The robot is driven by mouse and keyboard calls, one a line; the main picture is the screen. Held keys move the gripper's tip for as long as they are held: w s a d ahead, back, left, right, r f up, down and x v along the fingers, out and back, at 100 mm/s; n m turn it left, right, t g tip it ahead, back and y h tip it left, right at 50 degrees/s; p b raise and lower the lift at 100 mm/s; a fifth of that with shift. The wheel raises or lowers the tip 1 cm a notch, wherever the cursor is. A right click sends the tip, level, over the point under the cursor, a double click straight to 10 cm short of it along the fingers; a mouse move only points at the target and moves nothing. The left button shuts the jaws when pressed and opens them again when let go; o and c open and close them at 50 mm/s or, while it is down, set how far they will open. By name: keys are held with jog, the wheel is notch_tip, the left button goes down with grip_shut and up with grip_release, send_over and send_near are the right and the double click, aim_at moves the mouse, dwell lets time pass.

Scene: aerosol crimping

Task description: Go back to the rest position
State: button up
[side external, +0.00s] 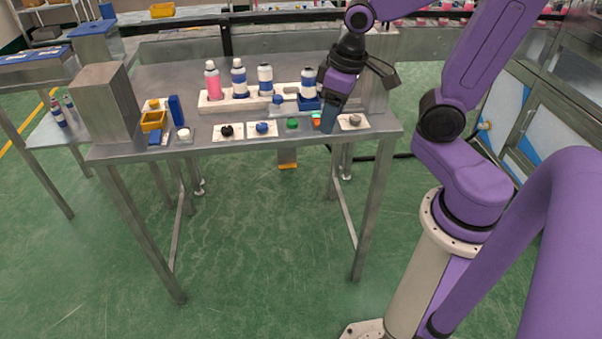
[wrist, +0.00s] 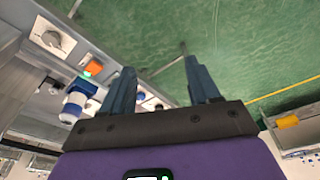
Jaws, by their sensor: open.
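My gripper (side external: 328,128) is open and empty, pointing down over the right part of the metal table (side external: 210,152) in the side view. In the wrist view its two dark fingers (wrist: 160,68) stand apart with nothing between them. To its left, a white and blue can (side external: 307,85) stands in a blue holder (side external: 309,105); a white and blue can also shows left of the fingers in the wrist view (wrist: 77,103). My fingers partly hide a small orange piece (side external: 316,117) in the side view.
A pink bottle (side external: 213,85) and other cans stand in a white rack (side external: 240,101). Small pads with black (side external: 227,131), blue (side external: 262,127), green (side external: 292,123) and grey (side external: 352,120) pieces line the front edge. A grey block (side external: 104,103) stands at left. Green floor (side external: 260,240) is open in front.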

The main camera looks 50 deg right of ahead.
jog(key=s+a+n+g, duration=0.1)
jog(key=s+a+n, duration=0.2)
jog(key=s, duration=0.4)
jog(key=s+a+f+n, duration=0.1)
jog(key=s+a+n, duration=0.2)
jog(key=s+n, duration=0.3)
jog(key=shift+s+g, duration=0.4)
jog(key=shift+s, duration=0.2)
jog(key=shift+f, duration=0.1)
dwell(0.4)
